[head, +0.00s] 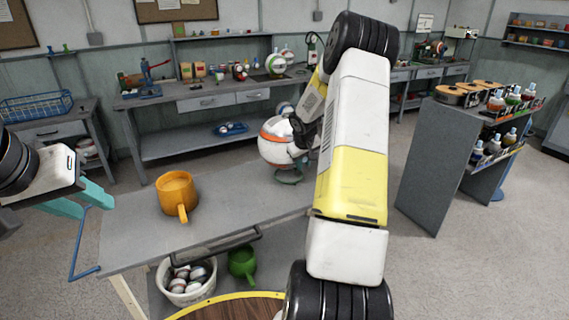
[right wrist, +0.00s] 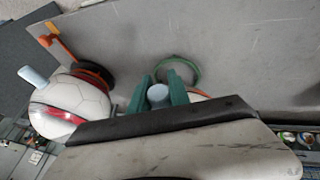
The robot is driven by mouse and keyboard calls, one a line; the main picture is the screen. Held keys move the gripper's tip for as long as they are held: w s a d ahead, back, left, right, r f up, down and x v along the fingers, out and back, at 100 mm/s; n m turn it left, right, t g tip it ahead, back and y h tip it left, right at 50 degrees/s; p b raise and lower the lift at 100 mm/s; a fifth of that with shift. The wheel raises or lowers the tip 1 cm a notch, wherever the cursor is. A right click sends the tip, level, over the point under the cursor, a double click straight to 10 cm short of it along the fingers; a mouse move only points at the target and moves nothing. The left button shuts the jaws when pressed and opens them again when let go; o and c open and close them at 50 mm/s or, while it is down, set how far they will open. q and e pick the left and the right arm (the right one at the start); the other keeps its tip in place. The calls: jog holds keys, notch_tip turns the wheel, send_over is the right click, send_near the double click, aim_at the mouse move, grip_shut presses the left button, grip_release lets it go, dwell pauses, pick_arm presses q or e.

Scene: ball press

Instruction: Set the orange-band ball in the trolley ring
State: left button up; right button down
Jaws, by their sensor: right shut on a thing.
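The orange-band ball (head: 275,145) is white with an orange band. It is above or at the green ring (head: 289,177) on the grey trolley top (head: 240,205); I cannot tell whether it touches the ring. My right gripper (head: 299,146) is at the ball's right side, partly hidden by my arm. In the right wrist view its green fingers (right wrist: 158,94) are shut on a pale blue-grey knob (right wrist: 157,95), and the green ring (right wrist: 180,70) shows just beyond. Most of the ball is hidden there. My left gripper (head: 82,201) is open and empty beside the trolley's blue bar (head: 78,245).
An orange mug (head: 176,194) stands on the trolley top at left. A second banded ball (right wrist: 70,105) shows in the right wrist view. Below are a white basket (head: 187,284) of balls and a green mug (head: 242,263). A bottle shelf (head: 435,150) stands at right.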

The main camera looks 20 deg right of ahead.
jog(key=shift+s+x, duration=0.15)
jog(key=shift+x, duration=0.75)
jog(key=shift+s+x, duration=0.15)
jog(key=shift+x, duration=0.7)
jog(key=shift+f, duration=0.15)
jog(key=shift+f, duration=0.15)
jog(key=c, duration=1.2)
grip_release()
jog(key=shift+f, duration=0.1)
jog(key=shift+c, duration=0.2)
